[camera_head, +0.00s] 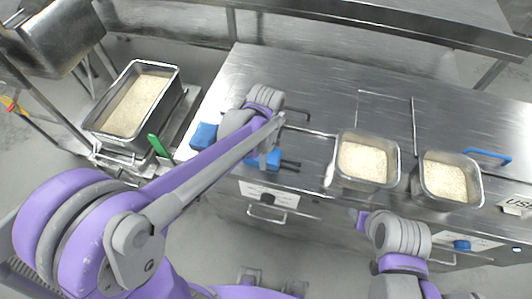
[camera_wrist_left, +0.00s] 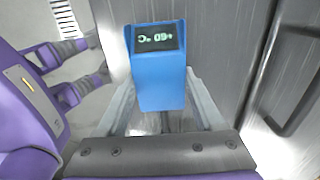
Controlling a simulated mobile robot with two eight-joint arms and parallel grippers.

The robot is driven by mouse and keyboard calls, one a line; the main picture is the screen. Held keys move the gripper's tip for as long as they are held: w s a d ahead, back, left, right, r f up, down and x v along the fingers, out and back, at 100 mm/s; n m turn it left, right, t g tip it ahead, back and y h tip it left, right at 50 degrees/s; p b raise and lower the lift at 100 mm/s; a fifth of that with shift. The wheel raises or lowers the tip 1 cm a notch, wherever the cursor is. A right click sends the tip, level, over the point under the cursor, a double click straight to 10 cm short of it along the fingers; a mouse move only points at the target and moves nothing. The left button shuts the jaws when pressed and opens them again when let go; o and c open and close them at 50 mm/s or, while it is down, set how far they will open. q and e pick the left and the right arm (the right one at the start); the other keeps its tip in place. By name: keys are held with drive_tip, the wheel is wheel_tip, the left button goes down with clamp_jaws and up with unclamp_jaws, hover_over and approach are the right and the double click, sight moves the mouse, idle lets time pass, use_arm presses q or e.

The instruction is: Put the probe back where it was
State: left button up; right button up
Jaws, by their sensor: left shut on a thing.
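The probe (camera_wrist_left: 160,85) is a blue box with a small dark display showing green characters and a °C mark. In the left wrist view my left gripper (camera_wrist_left: 161,76) is shut on it, with one grey finger on each side. The probe's far end is hidden behind its body. In the head view my left arm reaches over the left part of the steel counter (camera_head: 330,80). Blue pieces show beside the arm at the counter's left end (camera_head: 203,136) and near its front edge (camera_head: 262,160); I cannot tell which is the probe.
Two steel pans of rice sit at the counter's front, one in the middle (camera_head: 395,170) and one on the right (camera_head: 415,180). A larger rice pan (camera_head: 177,72) stands left of the counter, with a green-handled item (camera_head: 158,146) near it. The counter's back is clear.

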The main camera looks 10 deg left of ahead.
use_arm(q)
drive_tip(key=o, duration=0.9)
drive_tip(key=shift+f, duration=0.15)
drive_tip(key=o, duration=0.5)
drive_tip(key=shift+c, duration=0.2)
drive_tip(key=shift+r, duration=0.3)
wheel_tip(320, 180, up, 11)
drive_tip(key=p, duration=0.1)
drive_tip(key=s+a+f+n+t, duration=0.3)
drive_tip(key=s+n, duration=0.3)
drive_tip(key=n, duration=0.3)
drive_tip(key=s+a+f+n+t, duration=0.2)
drive_tip(key=s+n, duration=0.4)
drive_tip(key=n, duration=0.3)
drive_tip(key=a+f, duration=0.1)
drive_tip(key=a, duration=0.1)
drive_tip(key=shift+s+a+f+t, duration=0.15)
drive_tip(key=shift+s+a+t, duration=0.15)
drive_tip(key=shift+t, duration=0.1)
